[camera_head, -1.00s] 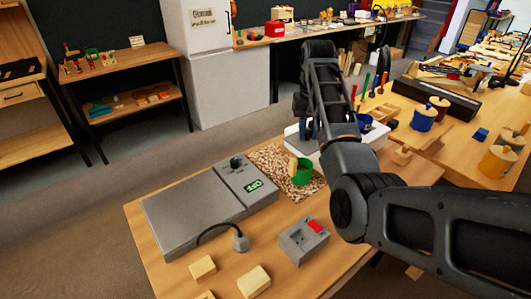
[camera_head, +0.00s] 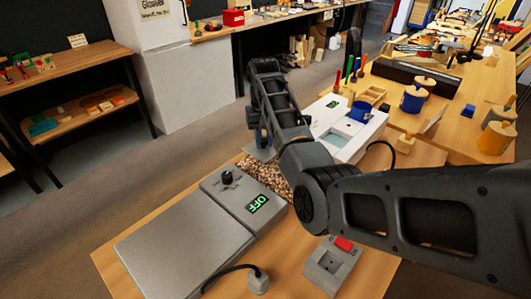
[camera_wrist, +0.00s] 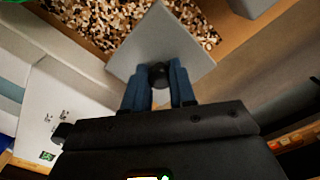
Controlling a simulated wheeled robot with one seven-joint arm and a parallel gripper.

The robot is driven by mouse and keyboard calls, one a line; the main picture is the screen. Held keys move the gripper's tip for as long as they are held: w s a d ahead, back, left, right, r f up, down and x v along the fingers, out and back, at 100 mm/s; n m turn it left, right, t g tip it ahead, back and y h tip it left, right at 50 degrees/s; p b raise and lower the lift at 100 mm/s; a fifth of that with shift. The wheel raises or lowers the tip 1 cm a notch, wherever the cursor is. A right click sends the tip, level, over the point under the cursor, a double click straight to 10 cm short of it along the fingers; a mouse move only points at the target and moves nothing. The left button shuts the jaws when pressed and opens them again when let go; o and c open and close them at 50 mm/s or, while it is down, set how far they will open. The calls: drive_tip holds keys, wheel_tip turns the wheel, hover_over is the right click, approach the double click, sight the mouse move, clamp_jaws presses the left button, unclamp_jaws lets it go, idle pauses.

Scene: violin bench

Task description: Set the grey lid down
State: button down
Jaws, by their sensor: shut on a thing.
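The grey lid (camera_wrist: 165,38) is a square plate with a black knob (camera_wrist: 159,75). My gripper (camera_wrist: 160,82) is shut on the knob, with one blue finger on each side. In the head view the lid (camera_head: 262,153) shows only in part beneath my gripper (camera_head: 261,138); my arm hides the rest. It hangs near the bed of brown chips (camera_head: 268,177), left of the white device (camera_head: 352,146) with a square opening. In the wrist view the lid overlaps the chips (camera_wrist: 95,22). I cannot tell its height.
A grey box with a flat plate (camera_head: 185,250), a knob and an "OFF" display stands front left. A small grey unit with a red part (camera_head: 332,265) stands at the front. A blue cup (camera_head: 361,111) is at the white device. A green thing (camera_wrist: 14,12) shows at the wrist view's corner.

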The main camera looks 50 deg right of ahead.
sight(264, 144)
drive_tip(key=shift+f, duration=2.25)
drive_tip(key=shift+f, duration=0.1)
drive_tip(key=c, duration=0.9)
unclamp_jaws()
wheel_tip(264, 144, up, 12)
drive_tip(key=shift+r, duration=0.1)
